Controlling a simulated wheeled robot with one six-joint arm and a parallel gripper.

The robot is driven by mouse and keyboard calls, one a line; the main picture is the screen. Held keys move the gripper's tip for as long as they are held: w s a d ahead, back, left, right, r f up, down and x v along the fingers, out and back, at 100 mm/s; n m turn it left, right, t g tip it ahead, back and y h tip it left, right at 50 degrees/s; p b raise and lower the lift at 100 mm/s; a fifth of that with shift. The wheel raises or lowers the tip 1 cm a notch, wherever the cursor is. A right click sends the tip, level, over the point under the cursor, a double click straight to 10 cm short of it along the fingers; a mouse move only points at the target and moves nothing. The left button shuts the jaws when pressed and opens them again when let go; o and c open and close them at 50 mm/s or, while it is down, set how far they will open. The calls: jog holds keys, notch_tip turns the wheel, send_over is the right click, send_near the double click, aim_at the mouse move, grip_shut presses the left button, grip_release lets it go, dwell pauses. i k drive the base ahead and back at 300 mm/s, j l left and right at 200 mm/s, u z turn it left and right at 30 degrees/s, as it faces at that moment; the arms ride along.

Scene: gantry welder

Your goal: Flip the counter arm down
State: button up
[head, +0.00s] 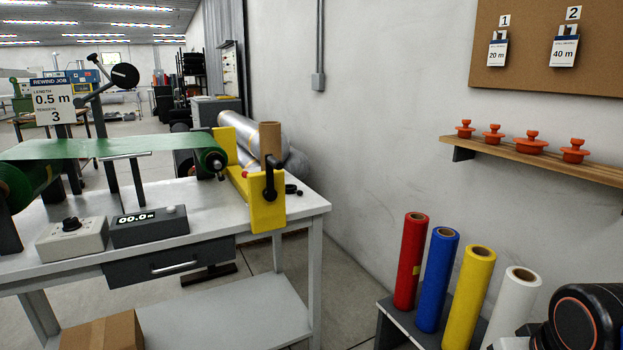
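The counter arm (98,93) stands behind the green film (90,147) on the table at the left. It is raised, with a black wheel (124,76) at its upper end, well above the film and apart from it. A short black handle sticks up at its top left. The counter display (150,226) at the table's front reads 00.0 m. My gripper is not in view; only a black and orange part of my arm shows at the bottom right corner.
A yellow winding stand (265,205) with a cardboard core (270,140) and black crank is at the table's right end. A job sign (54,101) stands left of the counter arm. Red, blue, yellow and white rolls stand at the lower right (435,280). Orange knobbed plugs line a shelf (545,160).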

aim_at(126, 76)
jog(key=u, duration=1.45)
